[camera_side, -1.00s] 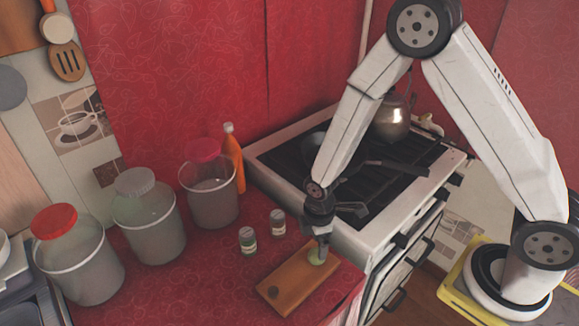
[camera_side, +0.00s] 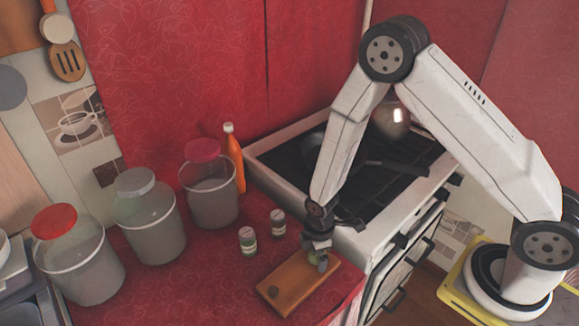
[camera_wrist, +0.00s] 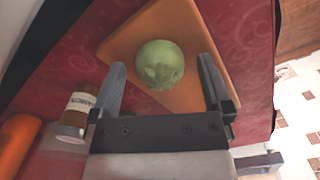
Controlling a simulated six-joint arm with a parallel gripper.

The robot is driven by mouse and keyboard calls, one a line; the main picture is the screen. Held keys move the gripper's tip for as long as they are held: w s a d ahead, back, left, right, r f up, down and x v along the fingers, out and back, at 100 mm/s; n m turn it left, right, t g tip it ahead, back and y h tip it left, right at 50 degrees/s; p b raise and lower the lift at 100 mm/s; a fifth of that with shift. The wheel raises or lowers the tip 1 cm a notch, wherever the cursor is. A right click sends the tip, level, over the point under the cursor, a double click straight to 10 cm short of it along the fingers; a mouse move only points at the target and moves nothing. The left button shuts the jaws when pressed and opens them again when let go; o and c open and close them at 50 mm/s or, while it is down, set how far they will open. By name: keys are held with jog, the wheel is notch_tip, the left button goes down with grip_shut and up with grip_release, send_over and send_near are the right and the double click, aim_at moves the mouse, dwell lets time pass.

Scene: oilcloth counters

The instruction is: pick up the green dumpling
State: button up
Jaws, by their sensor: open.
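The green dumpling (camera_wrist: 160,64) is a round, pale green lump on the wooden board (camera_wrist: 128,36). In the side view the dumpling (camera_side: 312,258) is mostly hidden by my gripper (camera_side: 319,258), at the far right end of the board (camera_side: 298,285). In the wrist view my gripper (camera_wrist: 165,88) is open, with one finger on each side of the dumpling and a gap to both. The dumpling lies between the fingers, toward their tips. I cannot tell how high the fingers are above the board.
Two small jars (camera_side: 247,240) stand left of my gripper. Lidded canisters (camera_side: 149,221) and an orange bottle (camera_side: 234,160) are farther left. The stove (camera_side: 352,243) is close behind and right.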

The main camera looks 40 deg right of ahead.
dwell(0.5)
jog(key=c, duration=0.7)
jog(key=shift+r, duration=0.1)
jog(key=shift+r, duration=4.9)
